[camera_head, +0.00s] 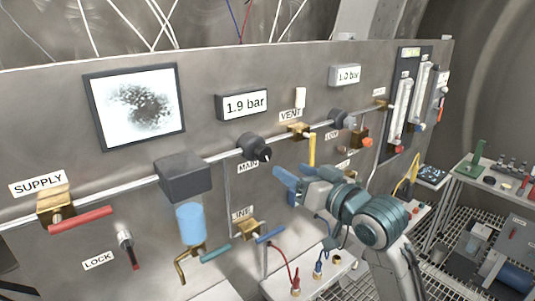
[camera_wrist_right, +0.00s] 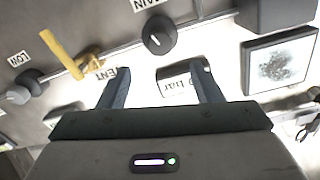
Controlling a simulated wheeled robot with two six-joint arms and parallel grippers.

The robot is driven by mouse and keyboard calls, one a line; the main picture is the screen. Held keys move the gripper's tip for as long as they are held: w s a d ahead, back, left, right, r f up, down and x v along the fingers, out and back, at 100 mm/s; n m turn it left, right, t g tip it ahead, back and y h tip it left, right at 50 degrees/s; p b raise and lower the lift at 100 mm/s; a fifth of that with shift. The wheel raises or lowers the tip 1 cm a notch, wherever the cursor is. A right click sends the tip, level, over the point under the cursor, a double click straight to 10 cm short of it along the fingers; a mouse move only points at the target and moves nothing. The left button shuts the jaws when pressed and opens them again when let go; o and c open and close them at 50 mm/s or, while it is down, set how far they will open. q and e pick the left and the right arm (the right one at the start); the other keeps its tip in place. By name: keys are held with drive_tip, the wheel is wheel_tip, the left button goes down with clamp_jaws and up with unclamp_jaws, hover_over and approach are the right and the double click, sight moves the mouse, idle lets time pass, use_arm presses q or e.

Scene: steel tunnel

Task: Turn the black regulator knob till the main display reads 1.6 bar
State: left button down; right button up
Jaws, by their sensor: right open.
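The black regulator knob (camera_head: 254,148) sits on the pipe above the MAIN label in the head view. It also shows at the top of the right wrist view (camera_wrist_right: 159,35), with a white mark on its face. The main display (camera_head: 243,104) reads 1.9 bar. It appears upside down in the right wrist view (camera_wrist_right: 174,84), partly behind a finger. My right gripper (camera_head: 279,180) is open and empty, to the right of and below the knob, apart from it. Its blue fingers (camera_wrist_right: 161,80) are spread wide in the wrist view. My left gripper is not in view.
A second display (camera_head: 345,75) reads about 1.0 bar. A yellow VENT lever (camera_head: 312,149) hangs right of the knob. A grey block with a blue bowl (camera_head: 191,222) and a red SUPPLY lever (camera_head: 80,219) are to the left. A smaller dark knob (camera_head: 339,117) is farther right.

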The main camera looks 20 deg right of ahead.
sight(266, 155)
drive_tip(key=p+x, duration=0.4)
drive_tip(key=x, duration=0.5)
drive_tip(key=shift+w+a+f, duration=0.1)
drive_tip(key=shift+w+a, duration=0.1)
drive_tip(key=shift+w, duration=0.35)
drive_tip(key=c, duration=1)
